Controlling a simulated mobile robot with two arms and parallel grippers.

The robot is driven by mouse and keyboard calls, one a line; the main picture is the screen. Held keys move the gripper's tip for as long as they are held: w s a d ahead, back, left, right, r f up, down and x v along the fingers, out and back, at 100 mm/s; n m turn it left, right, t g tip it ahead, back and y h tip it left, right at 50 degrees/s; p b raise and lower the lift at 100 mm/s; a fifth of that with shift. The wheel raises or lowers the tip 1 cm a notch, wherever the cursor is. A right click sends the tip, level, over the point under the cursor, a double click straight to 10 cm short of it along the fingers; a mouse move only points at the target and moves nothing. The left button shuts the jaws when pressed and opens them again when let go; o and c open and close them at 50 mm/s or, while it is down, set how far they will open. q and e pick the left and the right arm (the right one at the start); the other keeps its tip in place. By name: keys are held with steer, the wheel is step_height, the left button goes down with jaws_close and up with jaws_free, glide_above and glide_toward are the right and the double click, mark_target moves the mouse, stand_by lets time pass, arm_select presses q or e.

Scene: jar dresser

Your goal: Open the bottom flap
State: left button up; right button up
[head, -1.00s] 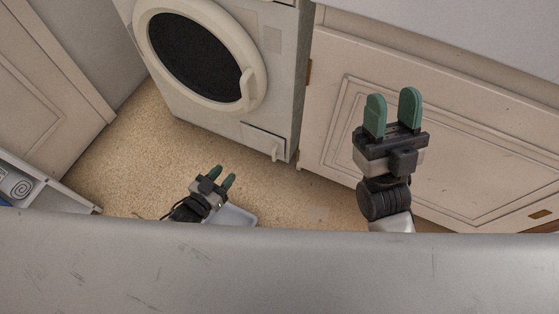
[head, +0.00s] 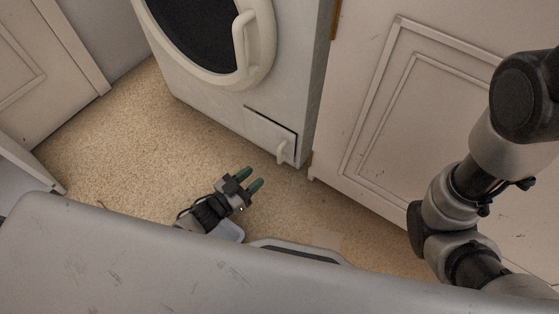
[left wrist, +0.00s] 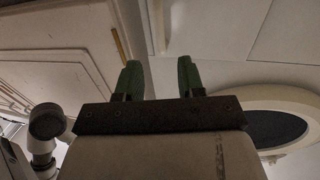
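The bottom flap (head: 268,127) is a small pale panel low on the front of the white machine, and it looks shut. Its light handle (head: 282,152) sticks out at its lower right. In the left wrist view the flap (left wrist: 215,30) and its handle (left wrist: 158,25) show at the top. My left gripper (head: 254,177) has green fingers, open and empty. In the head view it appears below and left of the handle, apart from it. It also shows in the left wrist view (left wrist: 159,78). My right arm shows at the right of the head view, but its gripper is out of view.
The machine's round door (head: 262,45) is above the flap, with its own handle (head: 241,40). A white cabinet (head: 400,120) stands close on the right. Another cabinet (head: 35,75) is at the left. The beige floor (head: 130,135) in front is clear.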

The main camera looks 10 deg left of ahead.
mark_target(278, 158)
arm_select(q)
steer(key=b+x, duration=0.5)
steer(key=x, duration=0.5)
steer(key=shift+w+d+b, duration=0.2)
steer(key=shift+w+b, duration=0.05)
steer(key=shift+b, duration=0.1)
steer(key=shift+r, duration=0.1)
jaws_close()
